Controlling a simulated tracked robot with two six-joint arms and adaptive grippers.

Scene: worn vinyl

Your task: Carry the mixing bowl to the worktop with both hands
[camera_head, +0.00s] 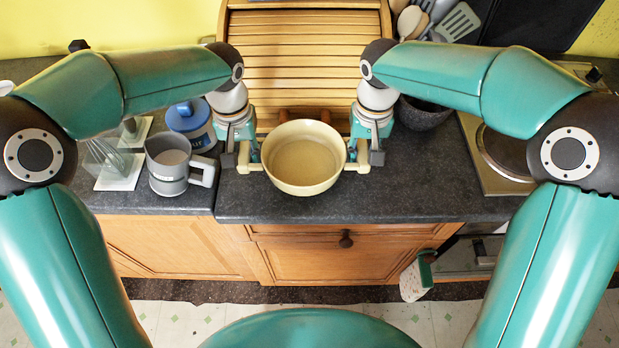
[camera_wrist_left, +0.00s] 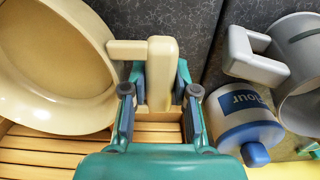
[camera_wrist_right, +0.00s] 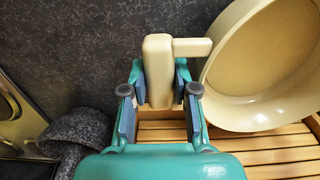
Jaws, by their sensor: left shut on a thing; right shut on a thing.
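The cream mixing bowl (camera_head: 303,158) is upright and looks empty in the head view, over the front part of the dark worktop (camera_head: 420,180). I cannot tell whether its base touches the worktop. My left gripper (camera_head: 249,158) is shut on the bowl's left handle; the left wrist view shows this handle (camera_wrist_left: 161,72) between the fingers. My right gripper (camera_head: 362,156) is shut on the right handle, and the right wrist view shows that handle (camera_wrist_right: 158,70) between the fingers. The bowl also shows in the left wrist view (camera_wrist_left: 55,65) and the right wrist view (camera_wrist_right: 265,65).
A grey jug (camera_head: 168,168) and a blue-lidded flour jar (camera_head: 190,122) stand left of my left gripper. A wooden roll-top bread bin (camera_head: 305,60) is behind the bowl. A dark mortar (camera_head: 422,113) and a hob (camera_head: 500,155) are at right. Worktop right of the bowl is clear.

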